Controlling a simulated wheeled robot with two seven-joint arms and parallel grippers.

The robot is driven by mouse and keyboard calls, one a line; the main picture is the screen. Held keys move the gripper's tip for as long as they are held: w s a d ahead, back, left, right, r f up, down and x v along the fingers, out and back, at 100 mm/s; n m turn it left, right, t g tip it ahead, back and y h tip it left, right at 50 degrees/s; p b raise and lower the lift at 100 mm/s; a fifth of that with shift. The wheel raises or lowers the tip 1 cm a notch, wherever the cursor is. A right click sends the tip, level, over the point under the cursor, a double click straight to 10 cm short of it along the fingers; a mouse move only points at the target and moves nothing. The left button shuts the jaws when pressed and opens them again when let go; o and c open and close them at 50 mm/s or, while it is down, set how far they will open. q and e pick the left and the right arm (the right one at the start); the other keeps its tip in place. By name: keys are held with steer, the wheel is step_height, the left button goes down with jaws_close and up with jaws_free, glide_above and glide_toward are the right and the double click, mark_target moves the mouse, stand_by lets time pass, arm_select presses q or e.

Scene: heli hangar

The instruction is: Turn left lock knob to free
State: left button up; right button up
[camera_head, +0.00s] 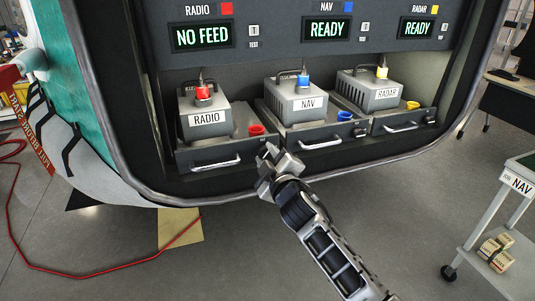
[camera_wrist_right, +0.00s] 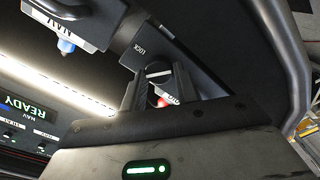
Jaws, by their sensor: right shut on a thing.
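The lock knob (camera_wrist_right: 158,70), a dark round knob with a white line across its face, shows in the right wrist view beside a "LOCK" label. My right gripper (camera_head: 268,155) is shut on this knob; its two fingers (camera_wrist_right: 160,88) lie on either side of it. In the head view the gripper is at the front between the RADIO unit (camera_head: 205,106) and the NAV unit (camera_head: 302,98), and it hides the knob. A second lettered mark by the knob is partly covered, with a red spot below it. My left gripper is not in view.
The RADIO tray handle (camera_head: 215,162) and NAV tray handle (camera_head: 321,142) stick out close by. The RADAR unit (camera_head: 372,92) stands to the right. Above, the radio display (camera_head: 202,36) reads NO FEED. A NAV cart (camera_head: 505,205) stands at far right. A red hose lies on the floor.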

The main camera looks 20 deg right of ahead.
steer(key=n, duration=0.3)
steer(key=shift+n+p, duration=0.3)
steer(key=shift+n, duration=0.1)
steer(key=shift+f+n+p, duration=0.1)
steer(key=shift+n+p, duration=0.2)
steer(key=shift+n, duration=1.5)
steer(key=o, duration=0.9)
steer(key=shift+o, duration=0.2)
steer(key=shift+s, duration=0.1)
steer(key=s+b, duration=0.1)
steer(key=s, duration=1.4)
steer(key=shift+s+d, duration=0.25)
steer(key=shift+s, duration=0.1)
